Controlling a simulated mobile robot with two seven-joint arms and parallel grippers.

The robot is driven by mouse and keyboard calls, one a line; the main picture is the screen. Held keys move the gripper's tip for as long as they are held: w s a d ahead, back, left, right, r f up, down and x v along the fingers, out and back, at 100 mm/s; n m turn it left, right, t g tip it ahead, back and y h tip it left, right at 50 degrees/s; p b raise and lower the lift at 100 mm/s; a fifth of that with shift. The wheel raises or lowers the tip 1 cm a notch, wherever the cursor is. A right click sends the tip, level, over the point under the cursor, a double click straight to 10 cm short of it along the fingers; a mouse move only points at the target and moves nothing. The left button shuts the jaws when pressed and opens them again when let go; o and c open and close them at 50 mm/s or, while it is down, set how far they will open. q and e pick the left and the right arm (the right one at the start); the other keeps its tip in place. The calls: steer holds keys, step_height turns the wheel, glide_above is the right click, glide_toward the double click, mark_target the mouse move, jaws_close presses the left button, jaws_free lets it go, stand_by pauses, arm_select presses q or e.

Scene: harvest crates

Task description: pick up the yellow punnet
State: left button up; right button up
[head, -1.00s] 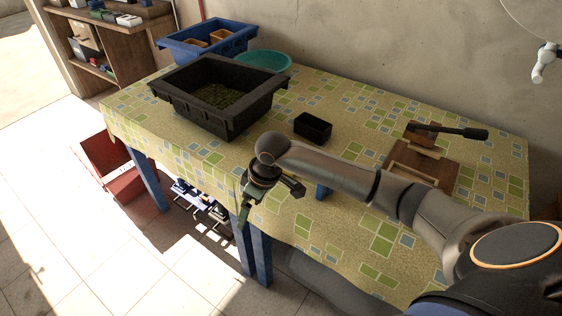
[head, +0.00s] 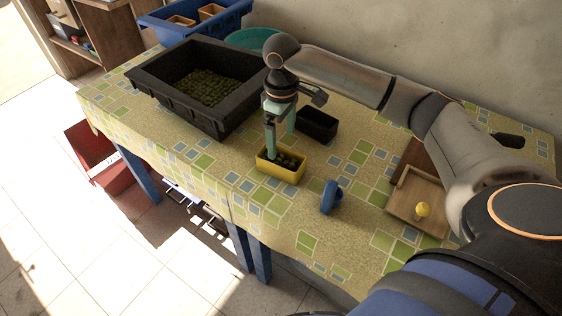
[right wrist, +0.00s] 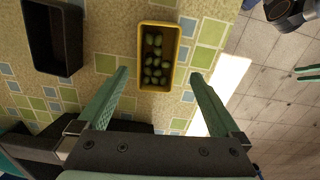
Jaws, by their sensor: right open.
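The yellow punnet (head: 279,174) stands upright on the patterned tablecloth, holding several dark green fruits. My right gripper (head: 280,140) points down just over it, open, with its fingers close above the punnet's rim in the head view. In the right wrist view the punnet (right wrist: 141,62) lies ahead of the open fingers (right wrist: 160,78), roughly centred between them, with its long side running away from me. The fingers do not hold it. At the right edge of the right wrist view, two teal fingers seem to be my left gripper (right wrist: 308,73), over the floor.
A black punnet (head: 317,124) stands behind the yellow one. A large black crate (head: 215,122) of green fruit is at left. The cloth in front is clear.

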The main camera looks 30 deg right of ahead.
mark_target(281, 159)
steer(key=f, duration=0.9)
steer(key=shift+w+d+f+b, duration=0.1)
steer(key=shift+w+d+b, duration=0.1)
steer(key=shift+b, duration=0.1)
steer(key=shift+c, duration=0.2)
steer(key=c, duration=1.1)
steer(key=shift+c, duration=0.2)
